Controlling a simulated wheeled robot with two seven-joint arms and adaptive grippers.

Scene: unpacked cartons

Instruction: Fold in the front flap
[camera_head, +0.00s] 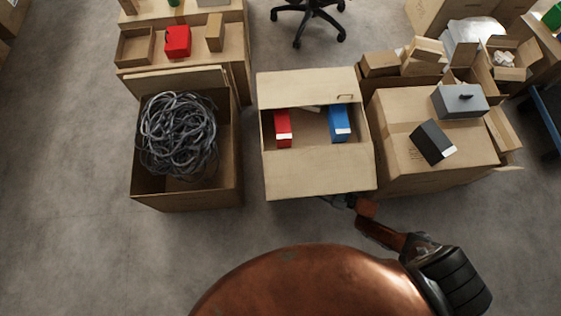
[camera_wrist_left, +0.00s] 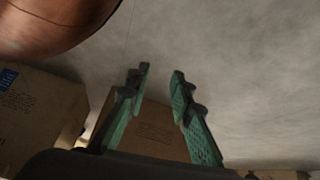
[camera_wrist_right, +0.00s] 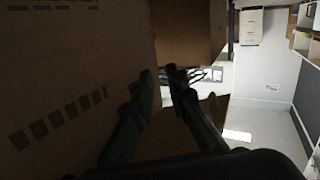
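The open carton (camera_head: 367,137) stands in the middle of the head view. Its front flap (camera_head: 318,172) spreads toward me, outside the opening. Its back flap (camera_head: 305,88) spreads away. A red box (camera_head: 282,128) and a blue box (camera_head: 339,123) are inside. My right gripper (camera_head: 340,201) is just below the front flap's near edge, partly hidden; contact cannot be told. In the right wrist view its fingers (camera_wrist_right: 159,70) are a narrow gap apart and empty, beside a cardboard wall (camera_wrist_right: 75,70). My left gripper (camera_wrist_left: 160,70) is open and empty, outside the head view.
A carton of dark cables (camera_head: 178,135) stands to the left. A closed carton (camera_head: 395,115) close on the right carries a grey box (camera_head: 460,100) and a dark box (camera_head: 432,142). Bare floor (camera_head: 120,265) lies in front on the left. A wheeled chair (camera_head: 308,15) is behind.

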